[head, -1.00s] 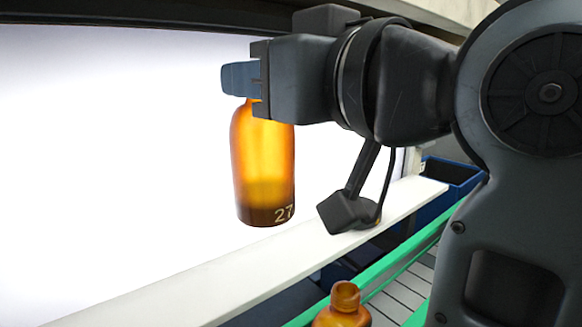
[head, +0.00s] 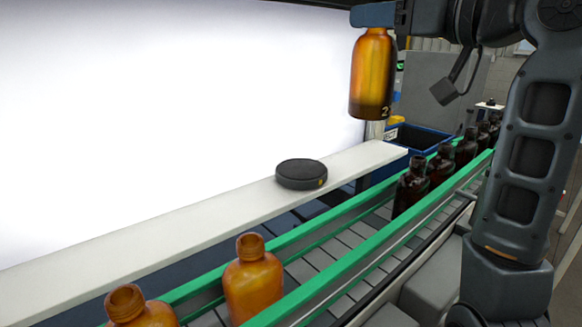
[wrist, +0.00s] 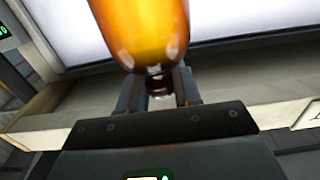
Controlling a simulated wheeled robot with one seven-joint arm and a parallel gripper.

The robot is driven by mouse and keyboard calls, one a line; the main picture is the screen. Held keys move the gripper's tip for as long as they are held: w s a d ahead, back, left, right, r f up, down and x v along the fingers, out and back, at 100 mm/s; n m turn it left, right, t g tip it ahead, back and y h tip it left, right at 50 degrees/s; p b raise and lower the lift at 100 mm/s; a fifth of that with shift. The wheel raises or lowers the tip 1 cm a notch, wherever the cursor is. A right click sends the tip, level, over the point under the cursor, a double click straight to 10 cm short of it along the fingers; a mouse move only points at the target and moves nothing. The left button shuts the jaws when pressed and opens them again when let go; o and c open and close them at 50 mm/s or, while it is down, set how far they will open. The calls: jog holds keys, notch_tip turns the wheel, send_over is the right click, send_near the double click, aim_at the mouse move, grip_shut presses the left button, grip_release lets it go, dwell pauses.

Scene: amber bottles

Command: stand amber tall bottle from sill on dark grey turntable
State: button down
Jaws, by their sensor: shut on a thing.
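The amber tall bottle (head: 371,75) is upright in the air in the head view, with a pale number near its base. My gripper (head: 374,15) is shut on the bottle's neck at the top edge of the head view. The wrist view shows the amber bottle (wrist: 145,30) between the fingers of my gripper (wrist: 160,88). The dark grey turntable (head: 301,174) is a low round disc on the white sill (head: 215,208). It is empty, below and to the left of the bottle, and clearly apart from it.
A conveyor with green rails (head: 330,272) runs beside the sill. Two amber bottles (head: 253,280) stand on it in front, and several dark bottles (head: 410,185) stand farther back. A blue bin (head: 418,140) is beyond the sill's far end. A bright white panel (head: 170,100) backs the sill.

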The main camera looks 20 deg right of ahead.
jog(key=shift+d, duration=0.25)
jog(key=shift+w+a+f, duration=0.15)
jog(key=shift+w, duration=0.15)
jog(key=w+a+f+p, duration=0.1)
jog(key=w+a+f, duration=0.6)
jog(key=f, duration=0.3)
jog(key=shift+w+a+f, duration=0.2)
jog(key=shift+w+a, duration=0.1)
jog(key=shift+a, duration=0.1)
jog(key=shift+f, duration=0.2)
jog(key=c, duration=0.8)
grip_release()
